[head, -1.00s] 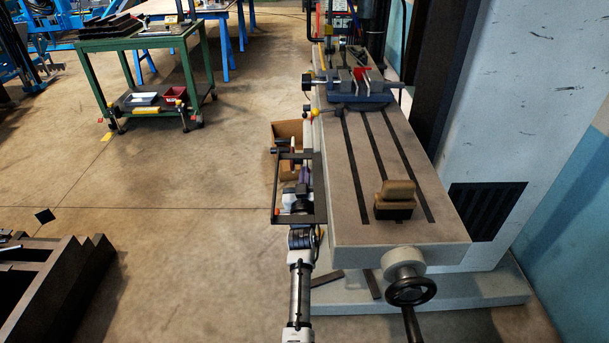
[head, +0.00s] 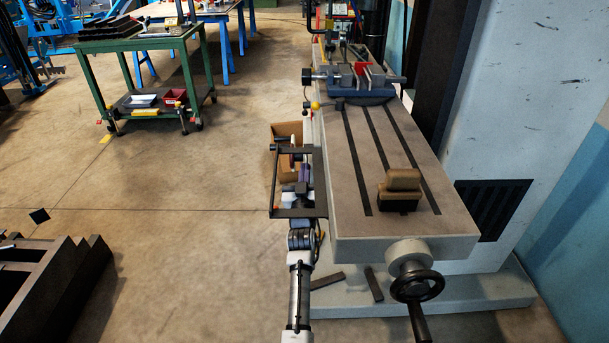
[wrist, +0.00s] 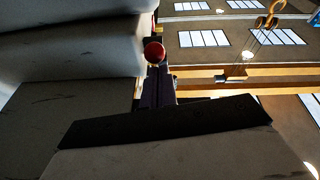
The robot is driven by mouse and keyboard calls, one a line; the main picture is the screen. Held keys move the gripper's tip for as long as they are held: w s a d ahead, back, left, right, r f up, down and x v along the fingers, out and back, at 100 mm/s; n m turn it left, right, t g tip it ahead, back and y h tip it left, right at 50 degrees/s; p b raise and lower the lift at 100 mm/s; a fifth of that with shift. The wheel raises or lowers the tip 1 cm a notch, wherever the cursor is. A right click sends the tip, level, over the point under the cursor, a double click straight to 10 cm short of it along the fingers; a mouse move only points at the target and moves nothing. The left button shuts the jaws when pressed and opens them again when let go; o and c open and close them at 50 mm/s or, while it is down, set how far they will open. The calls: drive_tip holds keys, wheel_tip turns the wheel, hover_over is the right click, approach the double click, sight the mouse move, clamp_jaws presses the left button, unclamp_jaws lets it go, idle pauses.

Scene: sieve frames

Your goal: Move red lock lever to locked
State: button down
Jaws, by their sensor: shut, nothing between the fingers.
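The red ball knob (wrist: 154,52) of a lever shows in the wrist view, left of the upper middle, beside pale rounded machine parts. A dark upright piece lies right below it in the picture. I cannot tell which way the lever is set. In the head view I cannot make out the lever for sure. My gripper (head: 303,188) is low beside the left side of the machine table, shut and empty, seen small and partly hidden by a dark frame. I cannot tell whether it touches the knob.
The grey machine table (head: 440,215) carries a blue vise (head: 360,95) and a brown block (head: 400,188). A handwheel (head: 418,283) sticks out in front. A cardboard box (head: 285,133) stands at the table's left side. The floor (head: 190,260) on the left is open.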

drive_tip(key=shift+f+b, duration=0.4)
drive_tip(key=shift+b, duration=0.5)
drive_tip(key=f+t+b, duration=0.1)
drive_tip(key=t+b, duration=0.1)
drive_tip(key=b, duration=0.6)
drive_tip(key=w+f+t+b, duration=0.1)
drive_tip(key=f+b, duration=0.1)
drive_tip(key=b, duration=0.5)
drive_tip(key=shift+w+t+h+b, duration=0.15)
drive_tip(key=shift+t+h+b, duration=0.15)
drive_tip(key=shift+t+b, duration=0.1)
drive_tip(key=shift+w+f+b, duration=0.2)
drive_tip(key=shift+w+b, duration=0.05)
drive_tip(key=shift+b, duration=0.35)
drive_tip(key=shift+s+r, duration=0.1)
drive_tip(key=shift+r, duration=0.05)
